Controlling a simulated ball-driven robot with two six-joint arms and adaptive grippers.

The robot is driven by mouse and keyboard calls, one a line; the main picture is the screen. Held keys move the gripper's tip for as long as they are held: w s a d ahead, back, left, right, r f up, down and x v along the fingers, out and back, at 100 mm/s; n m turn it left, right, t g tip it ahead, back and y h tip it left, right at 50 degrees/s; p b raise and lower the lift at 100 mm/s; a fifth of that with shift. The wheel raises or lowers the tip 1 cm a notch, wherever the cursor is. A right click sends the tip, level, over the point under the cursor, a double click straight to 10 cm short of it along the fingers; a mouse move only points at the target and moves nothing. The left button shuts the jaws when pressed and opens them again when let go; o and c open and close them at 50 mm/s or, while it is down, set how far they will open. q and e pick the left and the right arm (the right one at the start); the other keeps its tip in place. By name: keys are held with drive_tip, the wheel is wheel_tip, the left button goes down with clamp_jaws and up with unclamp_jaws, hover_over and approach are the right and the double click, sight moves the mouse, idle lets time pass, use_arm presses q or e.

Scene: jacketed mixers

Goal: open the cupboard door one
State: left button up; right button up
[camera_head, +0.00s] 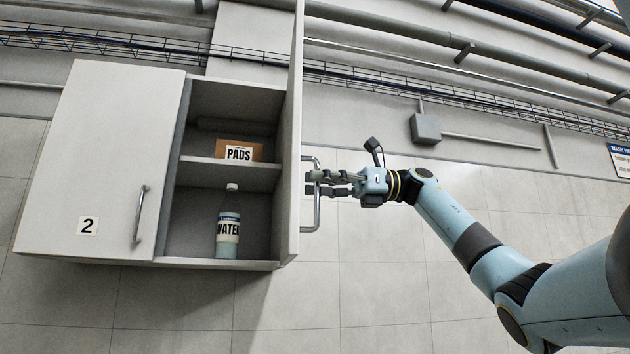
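Cupboard door one (294,130) stands swung out from the right side of the wall cupboard and shows almost edge-on. Its metal bar handle (317,222) is on the door's right face. My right gripper (313,182) is at the handle, coming from the right. Its two fingers are apart, one above the other, and their tips overlap the handle bar in the picture. I cannot tell whether they touch it. My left gripper is not in view.
The cupboard's right compartment is open, with a PADS box (239,153) on the shelf (200,172) and a WATER bottle (228,228) below. Door 2 (100,160) is shut. A grey wall box (425,128) and pipes are at right. The wall below is bare.

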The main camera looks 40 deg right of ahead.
drive_tip(key=v, duration=1.1)
drive_tip(key=shift+d, duration=0.1)
